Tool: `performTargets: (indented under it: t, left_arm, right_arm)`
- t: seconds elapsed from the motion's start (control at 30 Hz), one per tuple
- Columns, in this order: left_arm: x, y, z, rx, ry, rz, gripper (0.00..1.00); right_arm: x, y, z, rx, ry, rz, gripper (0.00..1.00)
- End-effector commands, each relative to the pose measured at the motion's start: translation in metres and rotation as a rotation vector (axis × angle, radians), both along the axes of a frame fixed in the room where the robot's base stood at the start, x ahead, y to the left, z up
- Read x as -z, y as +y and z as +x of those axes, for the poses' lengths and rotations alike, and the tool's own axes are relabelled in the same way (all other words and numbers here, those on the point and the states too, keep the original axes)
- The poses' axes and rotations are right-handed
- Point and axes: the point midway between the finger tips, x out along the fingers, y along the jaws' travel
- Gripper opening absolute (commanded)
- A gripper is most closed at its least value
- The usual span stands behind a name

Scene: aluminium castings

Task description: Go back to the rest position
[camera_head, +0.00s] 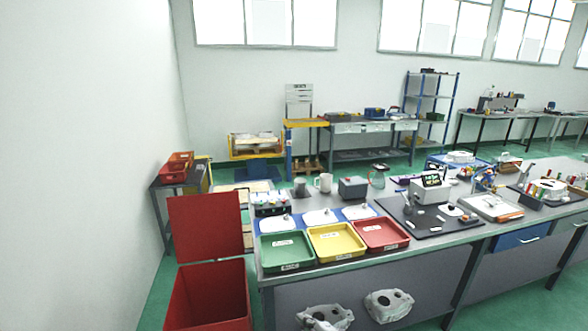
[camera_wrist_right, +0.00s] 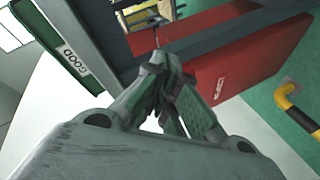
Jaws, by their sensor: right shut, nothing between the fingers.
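My right gripper (camera_wrist_right: 160,72) shows in the right wrist view, with its fingers together and nothing between them. It is in the air, clear of the green tray (camera_wrist_right: 62,45) labelled GOOD at upper left and the red bin (camera_wrist_right: 225,62) behind it. In the head view, pale parts with dark round holes, probably of my own arms, show low in front of the workbench (camera_head: 365,268). No fingers can be made out there. My left gripper cannot be made out in either view.
The green tray (camera_head: 287,252), a yellow tray (camera_head: 336,243) and a red tray (camera_head: 381,234) line the bench's front edge, all empty. An open red bin (camera_head: 208,295) stands left of the bench. A grey device (camera_head: 430,190) stands on a dark mat. Green floor shows around the bench.

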Motion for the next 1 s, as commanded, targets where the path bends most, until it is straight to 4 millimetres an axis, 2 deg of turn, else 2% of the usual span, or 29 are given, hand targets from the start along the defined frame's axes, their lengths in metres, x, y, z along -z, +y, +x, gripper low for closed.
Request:
performTargets:
  t: [0.03, 0.1, 0.27, 0.47, 0.77, 1.0]
  left_arm:
    - [0.000, 0.000, -0.001, 0.000, 0.001, 0.000, 0.32]
    - [0.000, 0.000, -0.001, 0.000, 0.001, 0.000, 0.32]
    - [0.000, 0.000, -0.001, 0.000, 0.002, 0.000, 0.32]
    - [0.000, 0.000, -0.001, 0.000, 0.002, 0.000, 0.32]
    - [0.000, 0.000, -0.001, 0.000, 0.002, 0.000, 0.32]
    - [0.000, 0.000, -0.001, 0.000, 0.001, 0.000, 0.32]
  right_arm:
    - [0.021, -0.010, -0.009, 0.036, 0.048, 0.012, 0.00]
    - [0.046, -0.026, -0.019, 0.084, 0.107, 0.025, 0.00]
    - [0.101, -0.057, -0.049, 0.190, 0.238, 0.055, 0.00]
    - [0.166, -0.093, -0.097, 0.319, 0.395, 0.088, 0.00]
    - [0.249, -0.139, -0.186, 0.506, 0.614, 0.126, 0.00]
    - [0.305, -0.170, -0.271, 0.653, 0.780, 0.148, 0.00]
